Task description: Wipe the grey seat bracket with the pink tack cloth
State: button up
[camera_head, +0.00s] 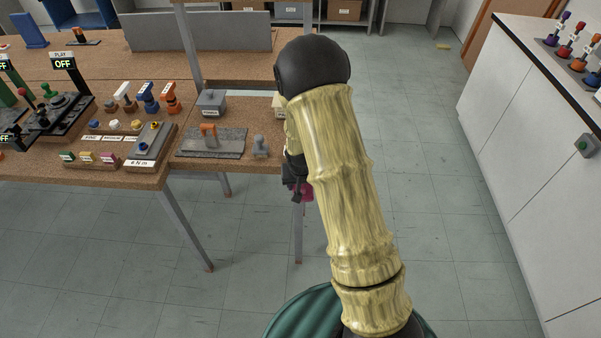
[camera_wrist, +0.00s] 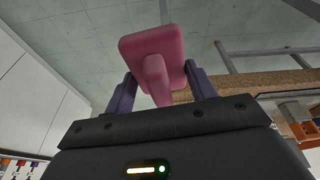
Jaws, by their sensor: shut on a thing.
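The pink tack cloth (camera_wrist: 151,47) is a block-like pink pad with a stem in the wrist view. My gripper (camera_wrist: 161,84) has its fingers on either side of the stem and is shut on it. In the head view, the pink of the cloth (camera_head: 304,191) shows beside my arm, off the front right of the brown table, with most of my gripper hidden behind the arm. A small upright grey piece (camera_head: 261,146) stands near that table's front edge and looks like the grey seat bracket. The cloth is apart from it.
A dark grey slab with an orange handle (camera_head: 209,133) and a grey labelled box (camera_head: 211,101) stand near the grey piece. Racks of coloured tools (camera_head: 147,98) fill the table's left. A white cabinet (camera_head: 520,110) stands at right, with open floor between.

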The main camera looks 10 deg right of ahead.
jog(key=s+f+n+y, duration=0.1)
jog(key=s+f+n, duration=0.1)
jog(key=s+f, duration=0.3)
notch_tip(320, 180, down, 4)
jog(key=shift+a+r, duration=0.25)
jog(key=shift+a, duration=0.1)
